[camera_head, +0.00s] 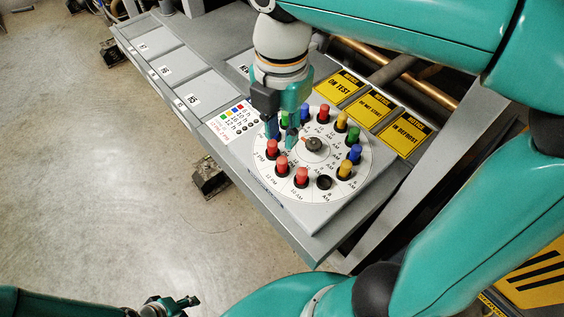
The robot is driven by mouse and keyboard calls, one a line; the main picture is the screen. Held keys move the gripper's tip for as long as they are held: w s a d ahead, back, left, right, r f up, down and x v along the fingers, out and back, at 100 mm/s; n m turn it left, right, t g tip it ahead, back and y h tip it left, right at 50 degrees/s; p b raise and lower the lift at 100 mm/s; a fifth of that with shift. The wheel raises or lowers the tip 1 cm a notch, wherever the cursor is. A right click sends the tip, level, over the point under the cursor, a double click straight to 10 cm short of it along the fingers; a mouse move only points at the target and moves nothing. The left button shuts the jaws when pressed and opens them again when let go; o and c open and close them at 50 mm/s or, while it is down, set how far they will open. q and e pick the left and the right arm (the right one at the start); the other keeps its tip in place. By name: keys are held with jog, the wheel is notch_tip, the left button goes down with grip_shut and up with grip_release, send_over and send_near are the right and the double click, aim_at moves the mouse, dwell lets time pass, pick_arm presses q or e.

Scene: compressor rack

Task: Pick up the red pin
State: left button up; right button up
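Several red pins stand upright in the round dial board (318,207): one at the left (272,147), one at the lower left (282,163), one at the front (302,175) and one at the back (324,112). My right gripper (281,134) points down over the dial's left side, just behind the left red pin. Its fingers are apart, and I see no red pin between them. Contact with nearby pins cannot be told. My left gripper (178,304) is low at the bottom edge, far from the dial; its finger opening is unclear.
Blue (354,152), yellow (346,170) and green (353,134) pins share the dial around a central knob (314,144). One dark hole (324,182) is empty. Yellow signs (375,108) lie behind. The grey shelf (190,95) has clear space at the left.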

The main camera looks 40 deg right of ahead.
aim_at(283, 158)
notch_tip(283, 158, down, 9)
jog(key=shift+d+r, duration=0.1)
jog(key=shift+r, duration=0.1)
dwell(0.3)
grip_shut()
